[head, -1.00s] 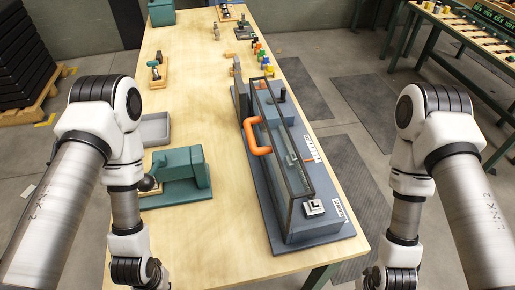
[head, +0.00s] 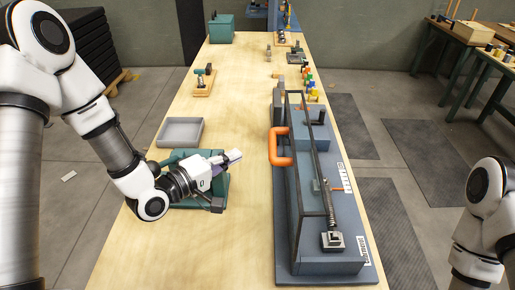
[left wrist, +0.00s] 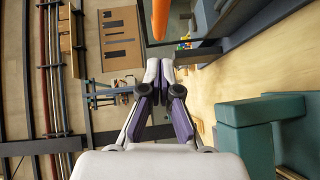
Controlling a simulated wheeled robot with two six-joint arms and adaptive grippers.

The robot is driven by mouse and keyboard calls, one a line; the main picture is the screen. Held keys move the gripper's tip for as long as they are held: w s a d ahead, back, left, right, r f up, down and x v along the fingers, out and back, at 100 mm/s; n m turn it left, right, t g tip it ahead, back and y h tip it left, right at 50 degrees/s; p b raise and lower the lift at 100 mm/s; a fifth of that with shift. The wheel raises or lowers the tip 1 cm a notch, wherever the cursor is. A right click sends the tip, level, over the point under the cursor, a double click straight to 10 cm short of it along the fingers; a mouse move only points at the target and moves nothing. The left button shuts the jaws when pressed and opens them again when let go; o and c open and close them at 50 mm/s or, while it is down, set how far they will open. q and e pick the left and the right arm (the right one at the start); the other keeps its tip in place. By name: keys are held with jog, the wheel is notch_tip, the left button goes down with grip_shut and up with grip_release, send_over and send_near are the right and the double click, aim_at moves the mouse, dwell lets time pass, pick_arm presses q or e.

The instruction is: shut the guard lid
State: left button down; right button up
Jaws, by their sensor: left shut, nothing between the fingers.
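The guard lid (head: 319,150) is a clear panel in a thin dark frame on a long blue-grey machine (head: 345,266) at the table's right. It appears raised on edge, though its exact angle is hard to tell. Its orange handle (head: 274,147) sticks out to the left. In the left wrist view the closed fingertips (left wrist: 160,68) point toward the orange handle (left wrist: 160,18) and the dark frame. My right gripper is out of view.
The green device (head: 180,160) stands below my left gripper. A grey tray (head: 181,145) lies behind it. A small tool stand (head: 203,82) and several coloured pegs (head: 309,84) are farther back. Bare wood lies between the green device and the machine.

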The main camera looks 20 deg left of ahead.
pick_arm(q)
jog(key=r+p+x, duration=0.1)
jog(key=p+x, duration=0.1)
jog(key=x, duration=0.6)
jog(key=shift+d+f, duration=0.25)
jog(key=shift+f, duration=0.2)
jog(key=shift+s+d, duration=0.1)
